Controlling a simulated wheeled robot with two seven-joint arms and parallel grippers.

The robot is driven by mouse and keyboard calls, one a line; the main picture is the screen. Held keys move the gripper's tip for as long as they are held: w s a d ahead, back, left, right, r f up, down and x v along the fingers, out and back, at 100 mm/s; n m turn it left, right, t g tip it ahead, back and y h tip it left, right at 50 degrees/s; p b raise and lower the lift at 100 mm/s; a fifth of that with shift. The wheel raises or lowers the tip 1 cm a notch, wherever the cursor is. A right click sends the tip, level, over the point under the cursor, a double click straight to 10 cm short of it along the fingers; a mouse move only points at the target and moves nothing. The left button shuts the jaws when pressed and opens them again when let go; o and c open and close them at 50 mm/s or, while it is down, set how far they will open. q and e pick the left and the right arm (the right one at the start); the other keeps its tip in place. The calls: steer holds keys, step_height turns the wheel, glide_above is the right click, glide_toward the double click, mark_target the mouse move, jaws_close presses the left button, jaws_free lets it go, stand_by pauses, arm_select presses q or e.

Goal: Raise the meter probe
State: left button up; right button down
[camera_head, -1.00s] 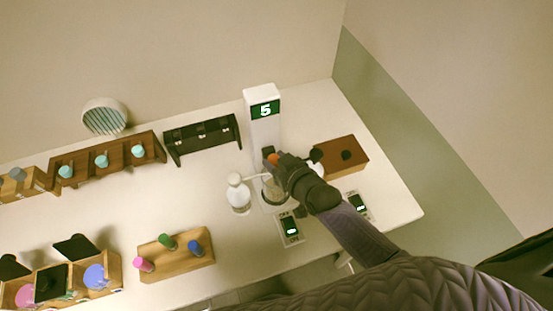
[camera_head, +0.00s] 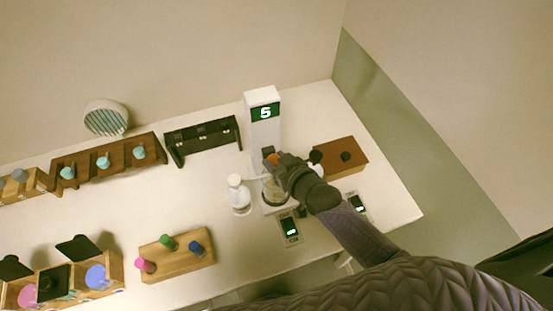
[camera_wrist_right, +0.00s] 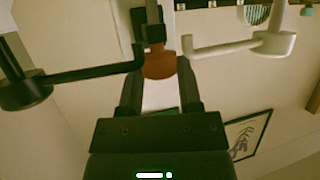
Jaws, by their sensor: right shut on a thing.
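The meter is a white column (camera_head: 264,132) with a green display reading 5, at the back middle of the table. The probe's orange part (camera_head: 273,158) shows at the column's front in the head view. In the right wrist view the orange-brown probe part (camera_wrist_right: 160,66) sits between the finger ends, under a dark holder. My right gripper (camera_head: 279,162) is shut on it, and its fingers (camera_wrist_right: 158,82) flank it in the wrist view. A glass beaker (camera_head: 271,194) stands below, partly hidden by my gripper. The probe's lower end cannot be made out. My left gripper is out of view.
A white bottle (camera_head: 238,195) stands close left of the beaker. Small display devices (camera_head: 289,229) lie in front. The table's middle left is clear.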

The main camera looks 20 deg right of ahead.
step_height(320, 180, up, 10)
steer(key=p, duration=0.9)
steer(key=shift+r, duration=0.15)
steer(key=c, duration=0.5)
jaws_free()
steer(key=shift+c, duration=0.2)
steer(key=p+v, duration=0.1)
steer(key=v, duration=0.9)
steer(key=shift+p, duration=0.4)
